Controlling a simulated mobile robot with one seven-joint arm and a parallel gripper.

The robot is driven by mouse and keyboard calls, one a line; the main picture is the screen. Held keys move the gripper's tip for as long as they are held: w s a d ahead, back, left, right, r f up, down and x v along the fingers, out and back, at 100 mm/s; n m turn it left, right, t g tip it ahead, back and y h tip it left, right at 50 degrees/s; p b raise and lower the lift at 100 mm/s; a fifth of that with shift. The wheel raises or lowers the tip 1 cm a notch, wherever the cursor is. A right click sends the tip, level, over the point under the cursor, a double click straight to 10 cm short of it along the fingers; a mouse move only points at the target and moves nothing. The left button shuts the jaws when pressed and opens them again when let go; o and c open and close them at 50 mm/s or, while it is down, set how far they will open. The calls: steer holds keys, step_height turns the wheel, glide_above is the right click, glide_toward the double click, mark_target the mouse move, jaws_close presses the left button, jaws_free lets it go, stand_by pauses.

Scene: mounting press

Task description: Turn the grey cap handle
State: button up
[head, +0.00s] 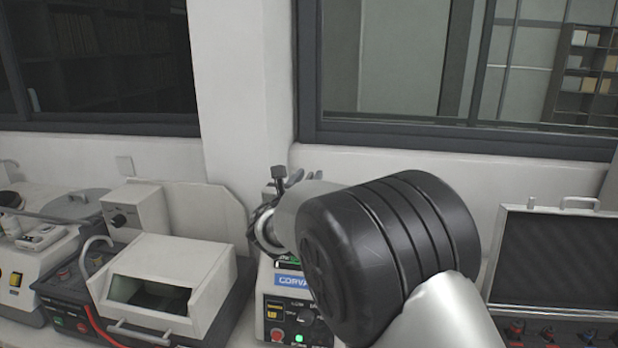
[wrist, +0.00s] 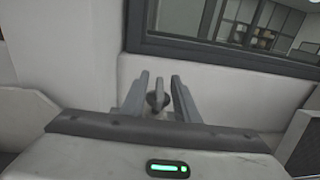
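In the wrist view, my gripper (wrist: 161,80) has its two grey fingers apart, pointing towards the wall. A small dark grey rounded piece (wrist: 157,100), which looks like the grey cap handle, shows between the fingers with a gap on either side. I cannot tell how far beyond the fingertips it lies. In the head view, the mounting press (head: 285,312), with a blue label and a front control panel, stands behind my arm. My arm hides much of its top, and the handle cannot be made out clearly there.
A white box-shaped machine with a window (head: 165,285) stands left of the press, with a grey box (head: 137,212) behind it. An open black case (head: 560,258) stands on the right. The wall and window frame (head: 460,140) close off the back.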

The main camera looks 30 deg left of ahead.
steer(key=shift+c, duration=0.3)
jaws_close()
